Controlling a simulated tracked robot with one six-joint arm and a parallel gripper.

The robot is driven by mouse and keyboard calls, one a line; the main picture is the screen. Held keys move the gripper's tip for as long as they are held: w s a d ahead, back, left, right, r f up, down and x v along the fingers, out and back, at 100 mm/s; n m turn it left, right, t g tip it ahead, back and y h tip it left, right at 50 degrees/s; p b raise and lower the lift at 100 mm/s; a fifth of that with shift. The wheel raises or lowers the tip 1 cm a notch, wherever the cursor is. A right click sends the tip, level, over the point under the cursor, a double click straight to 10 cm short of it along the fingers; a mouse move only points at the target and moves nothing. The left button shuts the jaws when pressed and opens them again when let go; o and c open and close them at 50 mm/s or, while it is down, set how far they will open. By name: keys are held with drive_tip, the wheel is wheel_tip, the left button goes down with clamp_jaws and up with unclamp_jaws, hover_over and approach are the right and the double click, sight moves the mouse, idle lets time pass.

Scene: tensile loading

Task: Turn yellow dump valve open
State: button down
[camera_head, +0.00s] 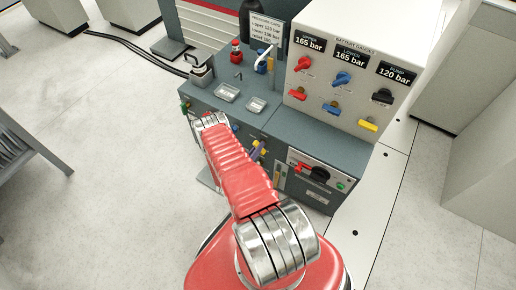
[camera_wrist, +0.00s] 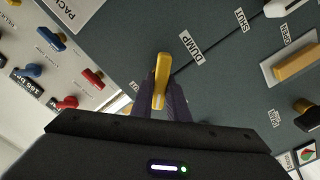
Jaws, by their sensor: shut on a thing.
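The yellow dump valve handle (camera_wrist: 162,74) stands between the fingers of my gripper (camera_wrist: 163,98) in the wrist view, beside the DUMP label (camera_wrist: 190,46) on the grey panel. The dark purple fingers are shut on it. The handle runs nearly up and down in this view, with its top leaning slightly right. Its lower part is hidden by the fingers, so its mount cannot be seen. In the head view my red arm reaches to the front of the grey console (camera_head: 207,96) and hides part of the panel.
Other controls are close: a second yellow handle (camera_wrist: 296,63) on a pale plate, plus red (camera_wrist: 92,78) and blue (camera_wrist: 50,39) knobs in the wrist view. The gauge box (camera_head: 343,75) stands on the console. Open floor (camera_head: 90,130) lies to the left.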

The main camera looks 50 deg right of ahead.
drive_tip(key=n, duration=0.4)
drive_tip(key=shift+w+f+n, duration=0.1)
drive_tip(key=shift+w+n, duration=0.15)
drive_tip(key=shift+n, duration=0.05)
drive_tip(key=n, duration=0.4)
drive_tip(key=shift+w+f+n, duration=0.1)
drive_tip(key=shift+f+n, duration=0.1)
drive_tip(key=shift+n, duration=0.2)
drive_tip(key=c, duration=1.7)
unclamp_jaws()
drive_tip(key=a, duration=0.4)
drive_tip(key=s+a, duration=0.1)
drive_tip(key=a, duration=0.8)
drive_tip(key=shift+s+a+f, duration=0.1)
drive_tip(key=shift+s+a, duration=0.15)
drive_tip(key=shift+a, duration=0.15)
